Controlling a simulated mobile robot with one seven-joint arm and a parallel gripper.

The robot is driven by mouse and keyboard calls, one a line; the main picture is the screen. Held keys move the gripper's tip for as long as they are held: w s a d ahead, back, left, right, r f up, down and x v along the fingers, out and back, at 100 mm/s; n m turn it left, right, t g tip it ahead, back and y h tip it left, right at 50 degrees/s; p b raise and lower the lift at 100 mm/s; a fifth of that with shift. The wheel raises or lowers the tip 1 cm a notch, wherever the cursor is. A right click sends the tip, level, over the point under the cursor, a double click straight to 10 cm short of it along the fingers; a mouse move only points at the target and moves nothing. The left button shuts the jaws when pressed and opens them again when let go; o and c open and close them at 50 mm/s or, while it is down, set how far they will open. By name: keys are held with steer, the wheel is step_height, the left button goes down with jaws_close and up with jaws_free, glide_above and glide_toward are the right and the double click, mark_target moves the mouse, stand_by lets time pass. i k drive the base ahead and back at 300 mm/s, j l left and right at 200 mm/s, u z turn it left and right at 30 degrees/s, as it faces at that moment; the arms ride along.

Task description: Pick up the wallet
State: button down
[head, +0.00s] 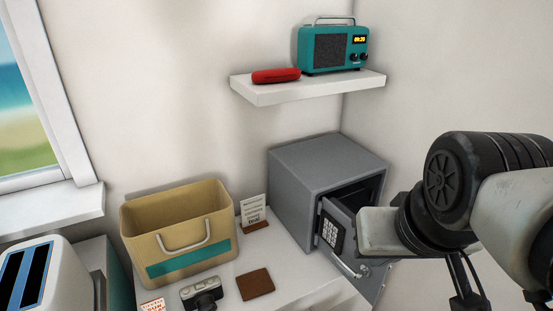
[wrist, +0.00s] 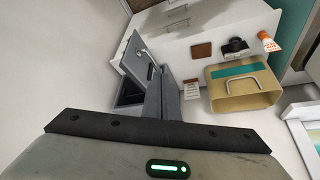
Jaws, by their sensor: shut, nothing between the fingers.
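The wallet is a flat brown square (head: 255,284) lying on the white counter, in front of the card stand and right of the camera; in the wrist view it shows at the top (wrist: 201,50). My gripper (wrist: 163,72) is shut and empty. In the head view the hand is beside the safe's open door, to the right of the wallet and well apart from it. The fingers are hidden there behind the hand.
A grey safe (head: 312,178) stands right of the wallet, its door (head: 338,232) swung open. A tan basket (head: 150,228) stands behind-left. A camera (head: 202,293) lies left of the wallet. A card stand (head: 254,212) is behind it. A shelf (head: 265,95) holds a radio (head: 334,46) and red case (head: 276,75).

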mark_target(252, 285)
steer(key=i+l+u, duration=0.2)
steer(key=u, duration=0.3)
steer(key=i+l+u, duration=0.1)
steer(key=l+u, duration=0.4)
